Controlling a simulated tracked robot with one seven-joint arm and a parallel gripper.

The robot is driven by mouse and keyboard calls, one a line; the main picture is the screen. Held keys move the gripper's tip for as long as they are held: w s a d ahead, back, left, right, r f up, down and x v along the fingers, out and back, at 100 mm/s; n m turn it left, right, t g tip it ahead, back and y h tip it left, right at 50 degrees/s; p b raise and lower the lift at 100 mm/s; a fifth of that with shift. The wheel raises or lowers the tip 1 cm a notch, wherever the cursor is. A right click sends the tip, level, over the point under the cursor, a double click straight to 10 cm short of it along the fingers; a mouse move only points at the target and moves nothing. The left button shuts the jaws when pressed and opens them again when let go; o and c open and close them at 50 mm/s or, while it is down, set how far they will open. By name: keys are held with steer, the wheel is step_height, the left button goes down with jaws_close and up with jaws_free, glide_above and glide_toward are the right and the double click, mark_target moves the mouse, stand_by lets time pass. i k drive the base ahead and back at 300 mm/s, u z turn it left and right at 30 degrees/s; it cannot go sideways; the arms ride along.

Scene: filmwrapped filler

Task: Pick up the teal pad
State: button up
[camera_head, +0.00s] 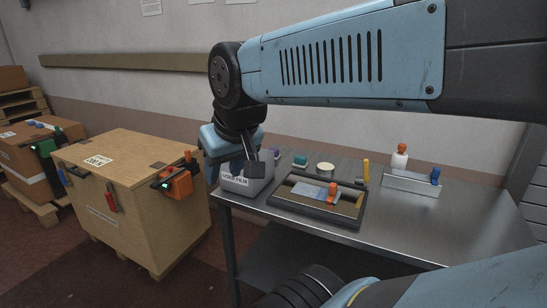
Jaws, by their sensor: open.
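A small teal block, which looks like the teal pad (300,160), sits at the back of the metal table, left of a round cream-topped item. My gripper (247,168) hangs pointing down over the grey bin labelled "USED FILM" (246,189), left of the teal pad and apart from it. Its jaws are open and I see nothing between them, though the far finger is partly hidden. A purple item (277,154) shows between my gripper and the teal pad.
On the metal table (390,225) lie a dark-framed tray (330,218) with a pale blue sheet and orange-topped tool, a round cream-topped item (325,168), a yellow upright (366,172), a white bottle (399,157) and a metal rack (410,186). A wooden crate (130,210) stands left.

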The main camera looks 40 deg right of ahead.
mark_target(300, 161)
steer(key=z, duration=0.25)
steer(key=i, duration=0.9)
steer(key=z, duration=0.65)
steer(key=k, duration=0.75)
steer(key=z, duration=0.15)
steer(key=i, duration=0.85)
steer(key=u, duration=0.05)
